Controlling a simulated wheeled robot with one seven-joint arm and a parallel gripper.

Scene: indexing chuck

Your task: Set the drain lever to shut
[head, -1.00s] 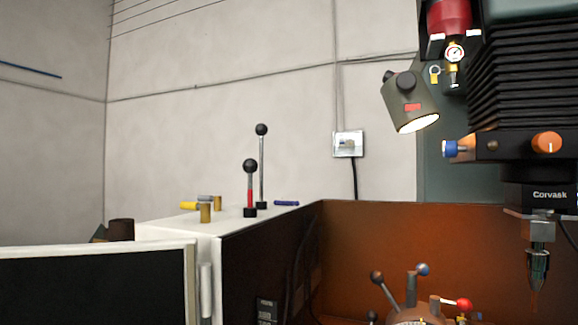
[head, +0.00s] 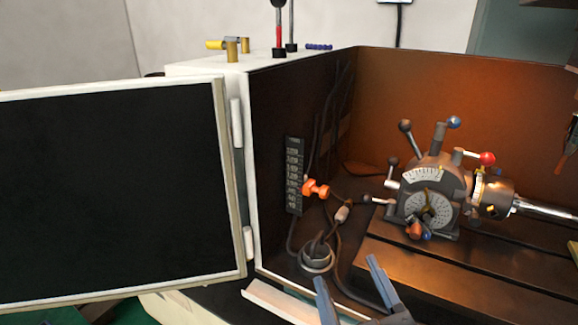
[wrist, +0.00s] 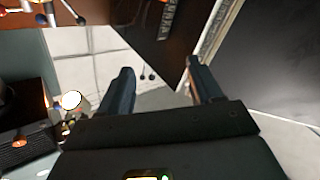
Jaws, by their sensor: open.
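No part is legibly marked as the drain lever. An orange double-knobbed handle (head: 315,188) sits by the label strip on the enclosure's inner left wall. A grey round drain-like cup (head: 316,258) with hoses is on the floor below it. The indexing chuck (head: 432,195) carries several ball-ended levers, including a red-knobbed one (head: 487,158) and a blue-knobbed one (head: 453,122). My gripper (head: 347,270) is open and empty at the bottom of the head view, in front of the cup and apart from the chuck. Its two fingers also show in the wrist view (wrist: 158,68).
The open door (head: 110,190) fills the left. Hoses and a cable connector (head: 342,214) lie between the left wall and the slotted table (head: 480,262). Two upright levers (head: 279,30) stand on top of the enclosure.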

